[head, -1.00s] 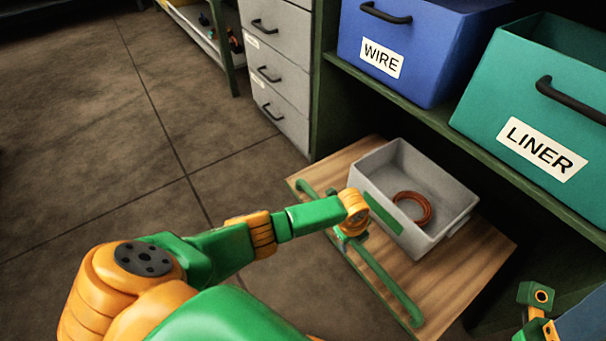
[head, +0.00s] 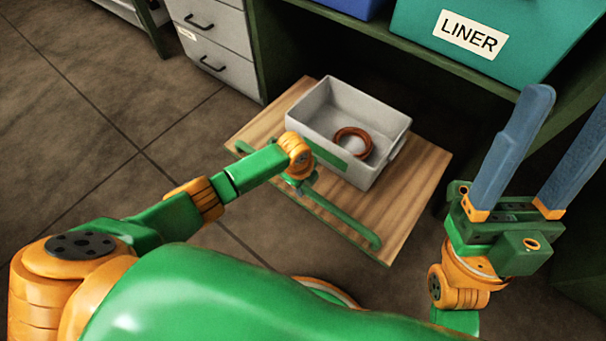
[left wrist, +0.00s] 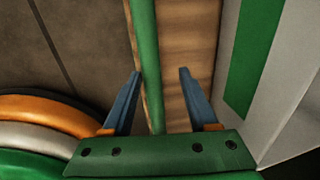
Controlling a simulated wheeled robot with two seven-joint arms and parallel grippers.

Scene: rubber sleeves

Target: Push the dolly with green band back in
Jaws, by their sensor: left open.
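The dolly (head: 400,214) is a wooden board under the shelf, sticking out in front. It has a green handle bar (head: 340,215) along its front edge and carries a grey bin (head: 370,172) with a green band (head: 330,155) on its near side. A brown ring (head: 354,142) lies in the bin. My left gripper is at the handle bar, its fingers mostly hidden in the head view. In the left wrist view my left gripper (left wrist: 159,74) is open, with the green bar (left wrist: 147,50) between its fingers. My right gripper (head: 565,115) is open and empty, right of the dolly.
A teal bin (head: 500,45) labelled LINER and part of a blue bin (head: 350,6) stand on the shelf above. A grey drawer cabinet (head: 215,60) stands left of the dolly. The tiled floor (head: 80,130) at left is clear.

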